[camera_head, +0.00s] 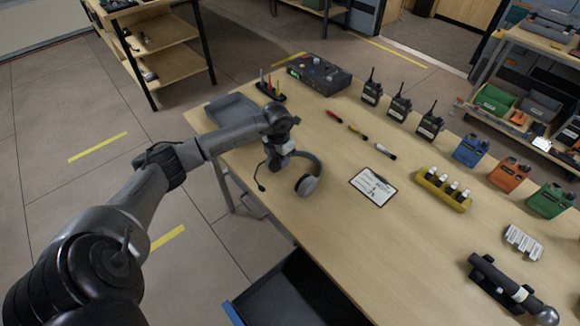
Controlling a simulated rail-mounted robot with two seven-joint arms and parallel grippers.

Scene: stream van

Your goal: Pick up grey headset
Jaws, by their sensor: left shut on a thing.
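The grey headset (308,184) is at the left part of the wooden table, with one round ear cup, a curved band and a thin microphone boom showing. My left gripper (277,160) reaches down over it from the left and is shut on it at its left side. The gripper hides that part of the headset. I cannot tell whether the headset touches the table or is slightly lifted. My right gripper is not in view.
A grey tray (231,109) lies behind my left arm. A clipboard (374,187) lies right of the headset. An open drawer (285,296) juts out at the front.

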